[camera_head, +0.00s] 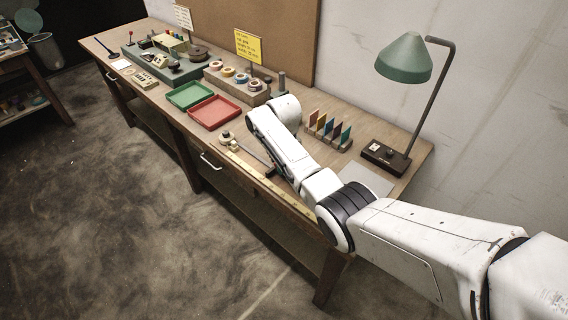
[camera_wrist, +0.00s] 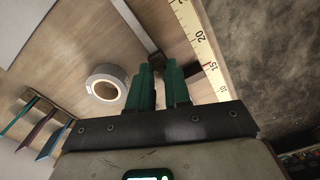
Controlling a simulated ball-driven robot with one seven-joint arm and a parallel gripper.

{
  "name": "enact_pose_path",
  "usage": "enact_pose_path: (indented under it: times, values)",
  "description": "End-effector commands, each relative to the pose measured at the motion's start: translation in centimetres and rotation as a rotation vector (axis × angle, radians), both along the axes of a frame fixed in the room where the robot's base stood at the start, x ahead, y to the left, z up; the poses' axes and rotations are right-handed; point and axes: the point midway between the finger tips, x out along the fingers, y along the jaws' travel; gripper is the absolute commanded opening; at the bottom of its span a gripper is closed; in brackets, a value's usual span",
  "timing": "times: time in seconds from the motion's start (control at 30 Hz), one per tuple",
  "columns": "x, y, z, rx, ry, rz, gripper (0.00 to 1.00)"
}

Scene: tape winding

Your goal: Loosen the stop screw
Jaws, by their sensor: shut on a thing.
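My gripper (camera_wrist: 158,74) shows in the wrist view with its two green fingers close together over the bench top, next to the ruler (camera_wrist: 201,45). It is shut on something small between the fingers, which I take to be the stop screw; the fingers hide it. A dark piece (camera_wrist: 192,70) just beyond the fingers reaches toward the ruler, where a red mark shows near 15. A grey bar (camera_wrist: 133,27) runs up to the fingertips. In the head view the ruler (camera_head: 243,167) lies along the bench's front edge, and my arm hides most of the gripper.
A grey tape roll (camera_wrist: 106,84) lies left of the fingers. A stand of coloured cards (camera_head: 327,129) and a green lamp (camera_head: 404,58) are at the right end of the bench. Red (camera_head: 214,112) and green (camera_head: 190,95) trays and a rack of tape rolls (camera_head: 236,85) stand farther left.

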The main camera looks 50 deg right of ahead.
Motion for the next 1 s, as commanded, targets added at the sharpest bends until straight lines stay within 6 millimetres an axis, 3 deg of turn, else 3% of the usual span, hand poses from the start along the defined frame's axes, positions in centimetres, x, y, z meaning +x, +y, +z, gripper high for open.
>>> enact_pose_path:
  times: [0.4,0.93,0.97,1.0]
  values:
    - [0.08,-0.01,0.09,0.0,-0.002,-0.172,0.0]
    - [0.09,-0.02,0.1,-0.001,-0.003,-0.191,0.0]
    - [0.09,-0.02,0.1,-0.001,-0.003,-0.191,0.2]
    - [0.09,-0.02,0.09,-0.001,-0.003,-0.191,0.24]
